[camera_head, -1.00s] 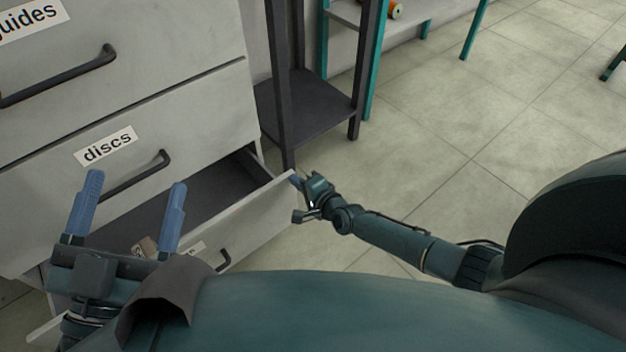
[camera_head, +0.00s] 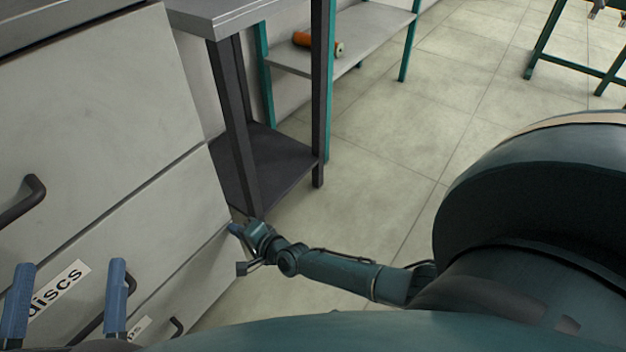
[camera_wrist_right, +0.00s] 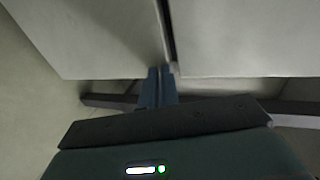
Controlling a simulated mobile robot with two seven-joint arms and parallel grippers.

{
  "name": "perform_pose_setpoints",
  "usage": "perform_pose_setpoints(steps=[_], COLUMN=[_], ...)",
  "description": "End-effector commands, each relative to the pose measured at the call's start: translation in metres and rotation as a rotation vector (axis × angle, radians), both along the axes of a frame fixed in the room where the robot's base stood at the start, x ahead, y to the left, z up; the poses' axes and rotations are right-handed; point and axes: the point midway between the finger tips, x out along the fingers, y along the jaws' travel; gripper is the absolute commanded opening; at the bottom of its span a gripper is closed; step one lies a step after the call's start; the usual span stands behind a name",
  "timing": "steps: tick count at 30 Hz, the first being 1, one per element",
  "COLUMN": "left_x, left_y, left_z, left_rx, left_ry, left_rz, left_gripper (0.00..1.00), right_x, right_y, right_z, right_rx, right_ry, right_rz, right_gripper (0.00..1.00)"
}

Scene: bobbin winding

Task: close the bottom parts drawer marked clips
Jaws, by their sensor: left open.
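The bottom clips drawer (camera_head: 200,283) shows in the head view below the discs drawer (camera_head: 150,215). Its front looks about flush with the front above, and no opening shows. Its label (camera_head: 138,328) is partly hidden behind my left gripper, beside its dark handle (camera_head: 177,326). My right gripper (camera_head: 235,229) is at the upper right corner of this front; contact is hard to tell. In the right wrist view its fingers (camera_wrist_right: 156,80) are together with nothing between them, by a dark gap between two pale panels. My left gripper (camera_head: 70,264) is open and empty before the discs label.
A dark metal stand (camera_head: 280,165) with a lower shelf is close to the right of the cabinet. Behind it is a teal-legged shelf (camera_head: 375,35) with an orange spool (camera_head: 303,40).

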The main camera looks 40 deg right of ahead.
Motion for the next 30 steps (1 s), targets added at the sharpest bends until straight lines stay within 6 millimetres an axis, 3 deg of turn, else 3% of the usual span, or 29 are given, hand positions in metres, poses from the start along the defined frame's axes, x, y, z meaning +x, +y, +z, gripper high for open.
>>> perform_pose_setpoints(steps=[4,14,16,19,30], left_x=[0.000,0.001,0.001,-0.008,-0.007], left_y=[0.000,0.000,0.000,-0.002,0.005], left_z=[0.002,0.006,0.009,-0.014,-0.010], left_rx=[-0.002,-0.002,0.001,-0.002,0.088], left_ry=[-0.009,-0.009,0.003,0.128,0.112], left_rz=[0.000,0.000,0.000,0.008,0.051], left_gripper=[0.78,0.78,0.78,0.78,0.78], right_x=[0.007,0.002,-0.007,-0.025,-0.099], right_y=[0.002,0.001,-0.002,-0.008,-0.033], right_z=[0.005,0.008,0.012,0.018,0.038], right_rx=[0.005,0.007,0.007,0.005,0.000], right_ry=[-0.010,-0.009,-0.008,-0.006,-0.002], right_rz=[-0.001,0.000,0.000,-0.001,-0.001], right_gripper=[0.00,0.00,0.00,0.00,0.00])
